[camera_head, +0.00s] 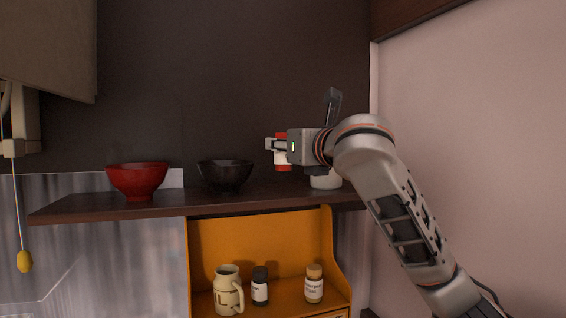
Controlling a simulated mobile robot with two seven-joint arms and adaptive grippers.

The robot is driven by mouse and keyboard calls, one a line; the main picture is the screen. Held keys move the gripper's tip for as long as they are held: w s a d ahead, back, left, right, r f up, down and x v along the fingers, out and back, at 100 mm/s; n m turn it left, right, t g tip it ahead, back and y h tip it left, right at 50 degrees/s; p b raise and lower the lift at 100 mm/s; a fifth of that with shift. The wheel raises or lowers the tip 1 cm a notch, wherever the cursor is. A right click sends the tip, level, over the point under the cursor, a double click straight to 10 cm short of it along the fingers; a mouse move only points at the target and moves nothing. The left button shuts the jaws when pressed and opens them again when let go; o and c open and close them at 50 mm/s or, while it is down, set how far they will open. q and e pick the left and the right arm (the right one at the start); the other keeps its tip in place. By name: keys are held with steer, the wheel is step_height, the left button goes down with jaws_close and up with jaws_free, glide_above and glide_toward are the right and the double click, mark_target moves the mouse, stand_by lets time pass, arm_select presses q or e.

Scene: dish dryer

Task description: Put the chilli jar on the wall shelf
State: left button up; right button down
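The small jar with a red lid and a white body (283,158), which I take to be the chilli jar, is upright in my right gripper (277,145). The fingers are around its upper part and partly hide it. The wall shelf (100,206) is a dark board running across the view. The jar's base shows above the shelf surface, between the dark bowl and a white pot. My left gripper is not in view.
A red bowl (138,179) and a dark bowl (226,174) stand on the shelf. The white pot (326,181) is partly behind my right arm. Below, an orange rack (255,240) holds a mug (228,290), a dark jar (260,287) and a cork-topped jar (314,286). A pink wall is at right.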

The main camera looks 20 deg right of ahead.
mark_target(283, 162)
step_height(283, 162, down, 4)
steer(key=shift+r, duration=0.15)
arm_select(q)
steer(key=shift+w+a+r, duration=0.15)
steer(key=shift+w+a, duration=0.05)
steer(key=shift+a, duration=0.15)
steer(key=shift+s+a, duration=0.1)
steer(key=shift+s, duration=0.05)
arm_select(e)
steer(key=shift+f, duration=0.2)
steer(key=c, duration=1.6)
jaws_free()
steer(key=shift+c, duration=0.2)
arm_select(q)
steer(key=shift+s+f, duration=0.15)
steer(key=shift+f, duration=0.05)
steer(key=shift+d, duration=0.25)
arm_select(e)
steer(key=shift+r, duration=0.15)
